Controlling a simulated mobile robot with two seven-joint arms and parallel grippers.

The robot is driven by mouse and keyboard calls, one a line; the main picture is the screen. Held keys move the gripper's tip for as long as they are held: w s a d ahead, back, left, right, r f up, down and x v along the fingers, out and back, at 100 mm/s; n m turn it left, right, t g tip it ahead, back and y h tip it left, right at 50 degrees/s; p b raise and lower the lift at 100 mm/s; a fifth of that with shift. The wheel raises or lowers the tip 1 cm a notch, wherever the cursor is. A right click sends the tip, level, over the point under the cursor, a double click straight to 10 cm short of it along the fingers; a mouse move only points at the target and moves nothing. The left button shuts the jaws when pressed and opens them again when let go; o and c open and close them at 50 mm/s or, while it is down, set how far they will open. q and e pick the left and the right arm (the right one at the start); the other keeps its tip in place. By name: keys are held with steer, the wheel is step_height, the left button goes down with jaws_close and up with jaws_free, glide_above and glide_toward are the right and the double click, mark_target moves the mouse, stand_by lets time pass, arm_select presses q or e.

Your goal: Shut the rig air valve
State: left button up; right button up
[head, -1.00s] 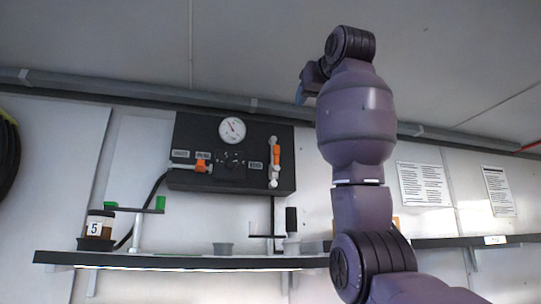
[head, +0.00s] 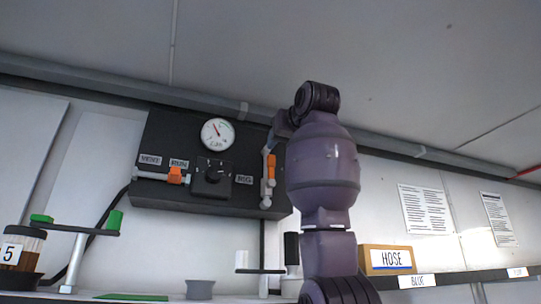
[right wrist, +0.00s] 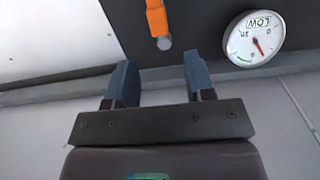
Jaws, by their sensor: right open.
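The black panel (head: 150,130) on the wall carries the rig air valve (head: 271,167) at its right end, beside a label that appears to read RIG. Its orange lever stands upright, in line with the grey pipe. My right gripper (head: 272,140) is at the lever's upper end, partly hidden by my wrist. In the right wrist view, my right gripper (right wrist: 160,80) is open and empty. The orange lever (right wrist: 156,18) with its grey end lies just beyond the fingertips, roughly between them, apart from both. My left gripper is not in view.
A round gauge (head: 217,133) sits on the panel, left of the valve. A second orange-handled valve (head: 175,175) lies sideways further left.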

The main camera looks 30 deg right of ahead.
mark_target(272, 156)
steer(key=p+x, duration=0.2)
steer(key=x, duration=0.6)
steer(key=shift+w+f+p, duration=0.1)
steer(key=shift+w+p, duration=0.1)
steer(key=shift+p, duration=0.1)
steer(key=shift+s, duration=0.1)
steer(key=shift+c, duration=0.2)
jaws_close()
